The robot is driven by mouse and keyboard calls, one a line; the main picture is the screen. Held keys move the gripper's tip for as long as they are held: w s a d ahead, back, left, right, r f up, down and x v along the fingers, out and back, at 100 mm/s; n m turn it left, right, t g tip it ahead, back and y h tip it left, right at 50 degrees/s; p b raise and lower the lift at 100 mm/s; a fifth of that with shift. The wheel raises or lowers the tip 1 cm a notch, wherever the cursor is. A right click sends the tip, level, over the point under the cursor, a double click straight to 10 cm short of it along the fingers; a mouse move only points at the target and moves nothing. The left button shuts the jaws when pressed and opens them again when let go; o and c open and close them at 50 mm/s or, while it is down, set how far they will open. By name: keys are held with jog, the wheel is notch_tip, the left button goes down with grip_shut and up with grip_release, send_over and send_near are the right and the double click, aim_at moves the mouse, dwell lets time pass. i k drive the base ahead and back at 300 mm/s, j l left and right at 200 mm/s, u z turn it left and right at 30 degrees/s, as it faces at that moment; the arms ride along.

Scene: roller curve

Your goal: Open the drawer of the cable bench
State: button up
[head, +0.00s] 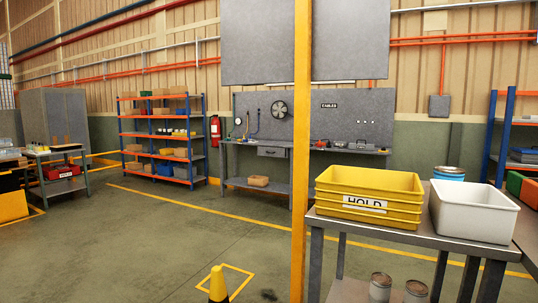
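The cable bench (236,145) stands against the far wall, under a grey back panel (355,120) with a small sign that seems to read CABLES. Its grey drawer (271,152) hangs under the bench top, left of the yellow post, and looks shut. A dark handle shows faintly on the drawer front. Part of the bench is hidden behind the yellow post and the stacked yellow bins. My gripper is not in view.
A yellow post (301,200) stands in front of the bench. A near table (400,229) holds yellow HOLD bins (368,190) and a white bin (472,212). A yellow-black cone or bollard (218,285) stands at the front. Open floor (180,225) lies left of the post.

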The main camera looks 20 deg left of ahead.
aim_at(277, 152)
jog(key=i+j+u, duration=0.15)
jog(key=j+u, duration=0.3)
jog(key=j, duration=0.15)
jog(key=i+j+u, duration=0.3)
jog(key=j+u, duration=0.15)
jog(key=i+j+u, duration=0.4)
jog(key=j, duration=0.15)
jog(key=i+j+u, duration=0.3)
jog(key=u, duration=0.15)
jog(key=i+j+u, duration=0.25)
jog(key=i+u, duration=0.65)
jog(key=i+j, duration=0.1)
jog(key=i, duration=1.4)
jog(key=i+z, duration=0.35)
jog(key=i, duration=0.15)
jog(key=i+j+z, duration=0.2)
jog(key=i+z, duration=0.15)
jog(key=i+l+z, duration=0.15)
jog(key=i+z, duration=0.15)
jog(key=z, duration=0.2)
jog(key=i+z, duration=0.3)
jog(key=z, duration=0.2)
jog(key=i+j+z, duration=0.15)
jog(key=i+z, duration=0.2)
jog(key=z, duration=0.15)
jog(key=i+z, duration=0.5)
jog(key=i, duration=2.8)
